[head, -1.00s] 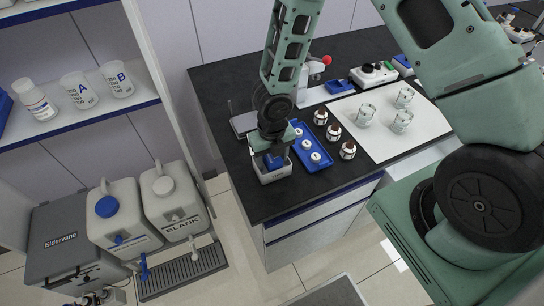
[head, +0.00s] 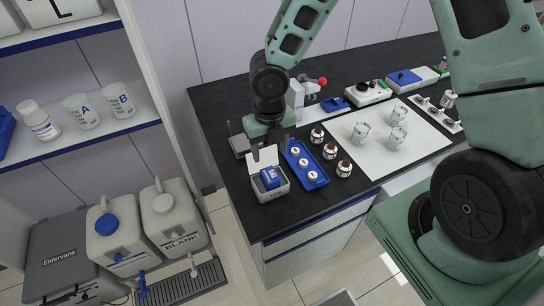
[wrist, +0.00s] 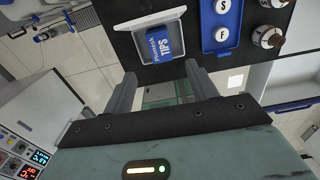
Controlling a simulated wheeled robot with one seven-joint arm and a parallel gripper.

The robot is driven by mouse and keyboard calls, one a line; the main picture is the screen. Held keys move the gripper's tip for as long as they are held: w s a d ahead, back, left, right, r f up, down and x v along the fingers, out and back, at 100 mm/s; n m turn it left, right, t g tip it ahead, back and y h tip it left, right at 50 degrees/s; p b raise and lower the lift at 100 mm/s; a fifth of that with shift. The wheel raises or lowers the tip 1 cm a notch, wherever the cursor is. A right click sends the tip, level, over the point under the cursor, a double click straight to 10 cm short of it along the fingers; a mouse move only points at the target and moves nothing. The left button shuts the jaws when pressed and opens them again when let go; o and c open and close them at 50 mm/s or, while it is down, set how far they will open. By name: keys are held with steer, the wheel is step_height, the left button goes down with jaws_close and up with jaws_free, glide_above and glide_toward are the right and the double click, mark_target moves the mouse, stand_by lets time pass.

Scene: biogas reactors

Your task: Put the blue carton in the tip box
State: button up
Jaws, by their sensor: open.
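The blue carton (head: 270,178) sits inside the grey, open-topped tip box (head: 281,190) at the near left corner of the dark bench. My gripper (head: 266,149) is above and behind the box, apart from the carton. In the wrist view its two fingers (wrist: 160,85) are spread with nothing between them.
A blue tray (head: 318,182) with several white-topped items lies right of the box, with brown bottles (head: 330,151) beside it. A white mat (head: 420,133) holds glass beakers.

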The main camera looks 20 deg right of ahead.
steer(key=s+a+r+m, duration=0.3)
steer(key=s+r+m, duration=0.6)
steer(key=m, duration=0.5)
steer(key=s+a+r+m, duration=0.3)
steer(key=s+r+m, duration=0.5)
steer(key=s+m, duration=0.3)
steer(key=m, duration=0.3)
steer(key=shift+a+r+y, duration=0.2)
steer(key=shift+r+y, duration=0.1)
steer(key=shift+r, duration=0.05)
